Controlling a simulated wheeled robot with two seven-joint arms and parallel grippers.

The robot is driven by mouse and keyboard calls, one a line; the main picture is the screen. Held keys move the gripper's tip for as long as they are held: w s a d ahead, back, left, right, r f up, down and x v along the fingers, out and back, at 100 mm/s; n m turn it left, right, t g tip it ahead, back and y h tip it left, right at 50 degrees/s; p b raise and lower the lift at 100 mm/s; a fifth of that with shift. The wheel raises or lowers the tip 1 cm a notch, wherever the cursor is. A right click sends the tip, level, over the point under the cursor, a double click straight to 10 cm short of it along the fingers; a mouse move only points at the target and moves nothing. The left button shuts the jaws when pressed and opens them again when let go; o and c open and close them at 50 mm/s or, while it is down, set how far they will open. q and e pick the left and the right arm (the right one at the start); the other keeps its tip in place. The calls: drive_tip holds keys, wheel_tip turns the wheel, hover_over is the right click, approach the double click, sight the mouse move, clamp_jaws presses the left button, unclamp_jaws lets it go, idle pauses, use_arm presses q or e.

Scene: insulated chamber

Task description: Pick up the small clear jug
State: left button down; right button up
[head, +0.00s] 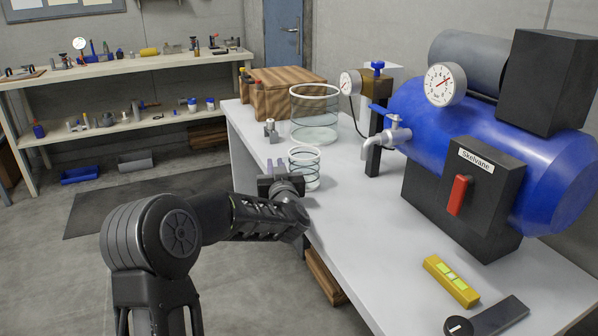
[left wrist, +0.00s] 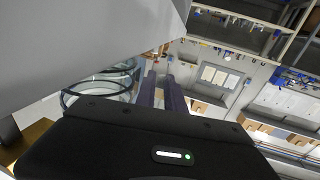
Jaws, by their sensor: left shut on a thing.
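The small clear jug (head: 305,167) is a see-through cylinder with dark rings, upright at the left edge of the white bench (head: 375,235). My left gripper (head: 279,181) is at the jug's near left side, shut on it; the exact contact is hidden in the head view. In the left wrist view the fingers (left wrist: 162,90) are close together, and the jug's clear wall and dark rings (left wrist: 98,88) show just left of them. I cannot tell whether the jug's base touches the bench. My right gripper is in neither view.
A larger clear jar (head: 315,115) stands behind the jug, with a small metal fitting (head: 271,131) and a wooden crate (head: 285,92) nearby. A blue tank (head: 480,140) with tap and gauges stands right. A yellow level (head: 451,281) lies in front. The bench middle is clear.

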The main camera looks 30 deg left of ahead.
use_arm(q)
wheel_tip(320, 180, up, 10)
drive_tip(key=p, duration=0.2)
drive_tip(key=shift+p, duration=0.35)
idle(0.7)
